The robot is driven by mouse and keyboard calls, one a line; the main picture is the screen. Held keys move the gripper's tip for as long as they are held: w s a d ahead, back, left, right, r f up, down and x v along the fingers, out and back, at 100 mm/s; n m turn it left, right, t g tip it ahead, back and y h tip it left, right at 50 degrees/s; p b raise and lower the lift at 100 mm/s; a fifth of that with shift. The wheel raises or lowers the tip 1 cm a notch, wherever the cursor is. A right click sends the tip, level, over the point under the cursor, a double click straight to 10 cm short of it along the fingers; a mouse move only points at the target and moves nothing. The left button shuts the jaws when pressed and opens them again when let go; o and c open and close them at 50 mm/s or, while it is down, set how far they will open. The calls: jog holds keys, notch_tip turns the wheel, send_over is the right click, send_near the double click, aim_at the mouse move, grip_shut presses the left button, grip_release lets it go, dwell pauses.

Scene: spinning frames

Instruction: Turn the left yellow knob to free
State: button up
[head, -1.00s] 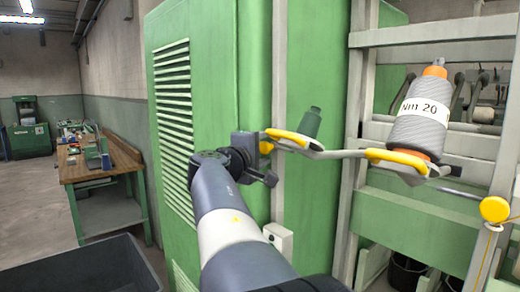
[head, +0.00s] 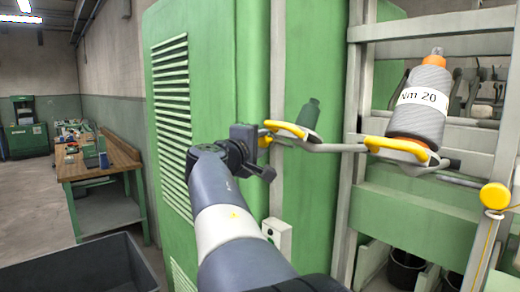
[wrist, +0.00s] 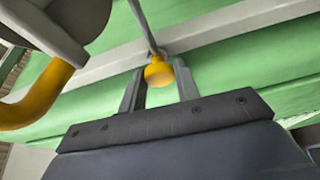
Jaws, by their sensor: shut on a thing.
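The left yellow knob (wrist: 158,72) sits between the two fingers of my gripper (wrist: 160,88) in the wrist view, and the gripper is shut on it. In the head view the knob (head: 265,142) is a small yellow piece beside my gripper (head: 257,152), at the left end of a grey arm, partly hidden by the gripper. A second yellow holder (head: 400,149) to the right carries a large grey bobbin (head: 420,112) labelled Nm 20.
A green machine cabinet (head: 215,60) with vents stands behind my arm. A pale metal frame (head: 440,30) rises at the right, with a yellow disc (head: 495,196) near its lower part. A wooden workbench (head: 118,160) and a dark bin (head: 90,265) are at the left.

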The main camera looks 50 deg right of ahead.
jog(key=m+b, duration=0.1)
jog(key=b, duration=0.3)
jog(key=f+m+h+b, duration=0.1)
jog(key=m+b, duration=0.1)
jog(key=b, duration=0.2)
jog(key=shift+f+m+h+b, duration=0.1)
jog(key=shift+m+h+b, duration=0.2)
jog(key=shift+b, duration=0.1)
jog(key=m+g+h+b, duration=0.1)
jog(key=m+b, duration=0.2)
jog(key=b, duration=0.1)
jog(key=m+g+h+b, duration=0.1)
jog(key=m+b, duration=0.3)
jog(key=m+g+h+b, duration=0.1)
jog(key=m+b, duration=0.3)
jog(key=shift+w+g, duration=0.25)
jog(key=shift+g, duration=0.15)
jog(key=m+g, duration=0.1)
jog(key=m, duration=0.2)
jog(key=m+g+b, duration=0.1)
jog(key=m+g, duration=0.1)
jog(key=m, duration=0.2)
jog(key=shift+w+r+g, duration=0.1)
jog(key=shift+r+g, duration=0.1)
jog(key=shift+g, duration=0.1)
jog(key=shift+m, duration=0.3)
jog(key=o, duration=1)
jog(key=shift+r, duration=0.1)
jog(key=shift+c, duration=0.2)
jog(key=shift+b, duration=0.45)
